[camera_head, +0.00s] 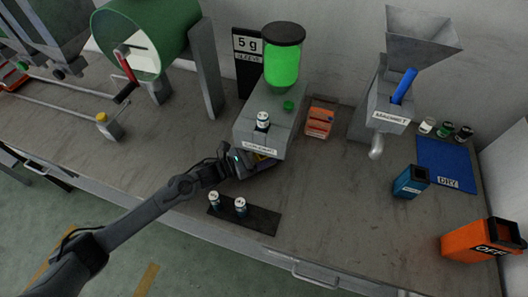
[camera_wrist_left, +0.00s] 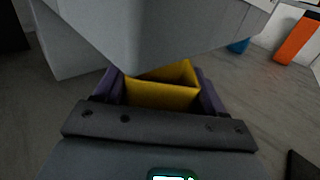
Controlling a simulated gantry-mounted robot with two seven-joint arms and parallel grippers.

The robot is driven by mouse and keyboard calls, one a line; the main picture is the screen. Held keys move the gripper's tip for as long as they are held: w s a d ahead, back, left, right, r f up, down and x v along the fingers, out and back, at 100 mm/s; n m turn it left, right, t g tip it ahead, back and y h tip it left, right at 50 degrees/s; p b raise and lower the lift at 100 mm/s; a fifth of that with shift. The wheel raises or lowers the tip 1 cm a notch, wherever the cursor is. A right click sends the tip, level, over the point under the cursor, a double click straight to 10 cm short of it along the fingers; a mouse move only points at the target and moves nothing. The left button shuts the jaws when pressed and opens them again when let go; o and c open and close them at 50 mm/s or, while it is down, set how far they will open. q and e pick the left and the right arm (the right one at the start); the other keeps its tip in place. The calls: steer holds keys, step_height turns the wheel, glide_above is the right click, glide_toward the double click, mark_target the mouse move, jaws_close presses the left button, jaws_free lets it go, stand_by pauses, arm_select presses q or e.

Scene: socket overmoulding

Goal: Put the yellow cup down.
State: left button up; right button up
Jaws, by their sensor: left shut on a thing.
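The yellow cup (camera_wrist_left: 165,90) is a small square open-topped box, seen between the two fingers of my left gripper (camera_wrist_left: 162,88) in the left wrist view. It looks empty inside, though its far part is hidden by the grey housing above it. My left gripper is shut on the cup. I cannot tell whether the cup touches the bench. My right gripper is not in view.
A dark mat (camera_head: 263,219) with two small jars lies in front of my left gripper. An orange block (camera_head: 320,122) stands right of the dispenser. A blue container (camera_head: 410,182), a blue DRY mat (camera_head: 445,165) and an orange bin (camera_head: 475,241) are farther right. The bench between (camera_head: 340,195) is clear.

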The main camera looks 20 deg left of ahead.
arm_select(q)
steer(key=shift+w+d+f, duration=0.1)
steer(key=shift+f, duration=0.05)
steer(key=o, duration=1.1)
steer(key=shift+s+r, duration=0.2)
steer(key=shift+r, duration=0.05)
steer(key=p+v, duration=0.1)
steer(key=v, duration=1.1)
steer(key=shift+w+p, duration=0.1)
steer(key=shift+p, duration=0.2)
